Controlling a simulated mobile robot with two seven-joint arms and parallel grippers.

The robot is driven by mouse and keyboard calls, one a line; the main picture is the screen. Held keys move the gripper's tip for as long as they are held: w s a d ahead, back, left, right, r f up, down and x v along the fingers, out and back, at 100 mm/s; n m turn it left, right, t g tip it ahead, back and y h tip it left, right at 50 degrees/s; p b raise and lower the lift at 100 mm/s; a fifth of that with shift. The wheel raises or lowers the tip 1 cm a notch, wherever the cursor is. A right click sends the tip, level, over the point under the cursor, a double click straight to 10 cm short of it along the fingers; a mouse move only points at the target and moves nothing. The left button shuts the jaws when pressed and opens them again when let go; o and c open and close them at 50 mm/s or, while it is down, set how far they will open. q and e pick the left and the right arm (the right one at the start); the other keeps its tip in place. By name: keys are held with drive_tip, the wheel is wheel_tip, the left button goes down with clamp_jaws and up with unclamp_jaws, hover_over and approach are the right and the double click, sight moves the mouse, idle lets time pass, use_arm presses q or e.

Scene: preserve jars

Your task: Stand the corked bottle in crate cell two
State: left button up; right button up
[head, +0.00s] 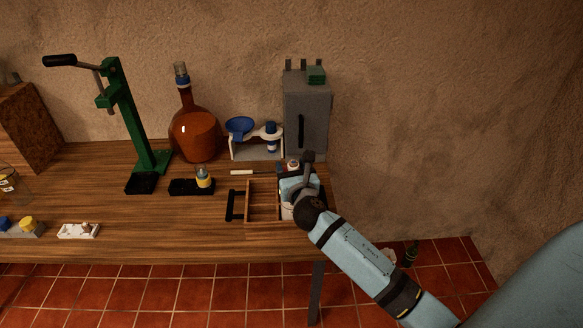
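The wooden crate (249,200) with divided cells stands near the right end of the table; its cell numbers cannot be read. My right gripper (300,187) is over the right side of the crate, and its own wrist hides much of it. I cannot tell whether its fingers are open or hold anything. A small pale-topped item (293,164) shows just behind it. A small bottle with a yellow band (203,179) stands on a black tray. I cannot tell which bottle is the corked one. My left gripper is not in view.
A green lever press (129,120), a large amber flask (196,135), a white stand with a blue funnel (240,128) and a grey cabinet (307,120) line the back. A dark green bottle (411,254) is on the floor at right. The table's front middle is clear.

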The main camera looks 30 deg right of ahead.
drive_tip(key=shift+r, duration=0.15)
drive_tip(key=b+v, duration=0.1)
drive_tip(key=v, duration=1.1)
drive_tip(key=s+a+f+m+g+y, duration=0.3)
drive_tip(key=s+a+f+m, duration=0.3)
drive_tip(key=f+m, duration=0.5)
drive_tip(key=s+a+f+m+g+y, duration=0.3)
drive_tip(key=s+a+f+m+y, duration=0.3)
drive_tip(key=s+f+m, duration=0.5)
drive_tip(key=a+m, duration=0.1)
drive_tip(key=m, duration=0.6)
drive_tip(key=shift+a+f+y, duration=0.25)
drive_tip(key=shift+f+y, duration=0.05)
drive_tip(key=shift+f, duration=0.05)
drive_tip(key=r+p, duration=0.3)
drive_tip(key=shift+d+r, duration=0.2)
drive_tip(key=shift+r, duration=0.1)
